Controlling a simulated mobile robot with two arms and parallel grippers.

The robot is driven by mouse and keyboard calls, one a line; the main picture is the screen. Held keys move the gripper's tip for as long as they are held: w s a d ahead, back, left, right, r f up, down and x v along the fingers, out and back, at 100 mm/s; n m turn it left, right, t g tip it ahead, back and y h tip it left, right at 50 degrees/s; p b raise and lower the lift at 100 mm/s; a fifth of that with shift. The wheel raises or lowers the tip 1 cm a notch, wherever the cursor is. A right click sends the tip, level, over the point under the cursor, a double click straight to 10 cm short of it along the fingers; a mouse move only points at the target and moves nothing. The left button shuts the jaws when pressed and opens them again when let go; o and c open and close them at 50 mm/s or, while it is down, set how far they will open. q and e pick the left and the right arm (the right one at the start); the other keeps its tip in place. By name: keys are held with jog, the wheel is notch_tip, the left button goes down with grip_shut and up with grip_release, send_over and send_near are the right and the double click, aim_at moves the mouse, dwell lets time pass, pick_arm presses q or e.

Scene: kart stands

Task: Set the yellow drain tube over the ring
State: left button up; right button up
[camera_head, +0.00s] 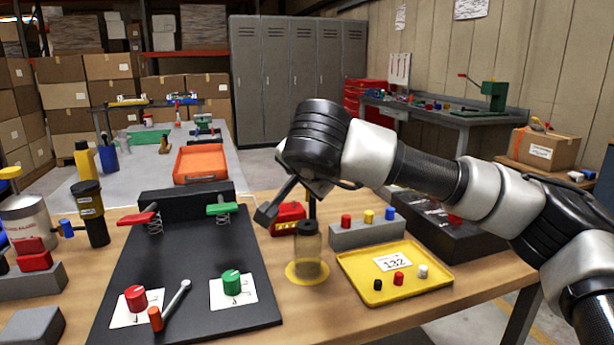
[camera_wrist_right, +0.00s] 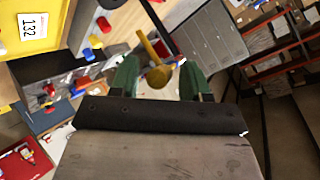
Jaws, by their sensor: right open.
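My right gripper (camera_head: 290,203) hangs above the back of the workbench, just behind a clear brownish jar with a dark cap (camera_head: 308,252). A flat yellow ring (camera_head: 307,279) lies on the wood around the jar's foot. In the right wrist view the green fingers of the right gripper (camera_wrist_right: 158,80) stand apart. A yellow thing with a narrow stem and a round end (camera_wrist_right: 157,76) shows between them; it may be the drain tube. I cannot tell whether it touches the fingers. No yellow tube shows clearly in the head view. My left gripper is not in view.
A yellow tray (camera_head: 355,287) with small pegs and a grey block (camera_head: 366,235) with coloured pegs are right of the jar. A black board (camera_head: 190,260) with clamps and knobs is on the left. A red box (camera_head: 290,216) stands close to the gripper.

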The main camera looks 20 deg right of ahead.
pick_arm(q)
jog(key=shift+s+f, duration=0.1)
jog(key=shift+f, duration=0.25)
pick_arm(e)
jog(key=v, duration=1)
jog(key=shift+s+r, duration=0.25)
jog(key=shift+s, duration=0.05)
